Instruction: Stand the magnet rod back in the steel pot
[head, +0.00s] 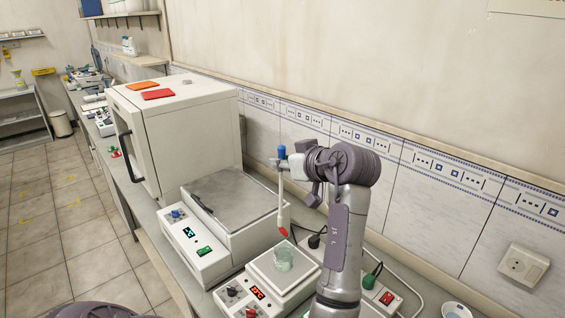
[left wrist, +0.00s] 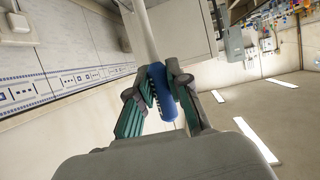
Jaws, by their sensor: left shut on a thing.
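The magnet rod (head: 282,205) is white with a blue end at the top and a red tip at the bottom. It hangs nearly upright in the head view. My left gripper (head: 284,161) is shut on its blue end, which also shows between the fingers in the left wrist view (left wrist: 161,92). I do not see the steel pot in either view. My right gripper is not in view.
A power strip (head: 384,296) with cables lies to the right. The tiled wall is close behind.

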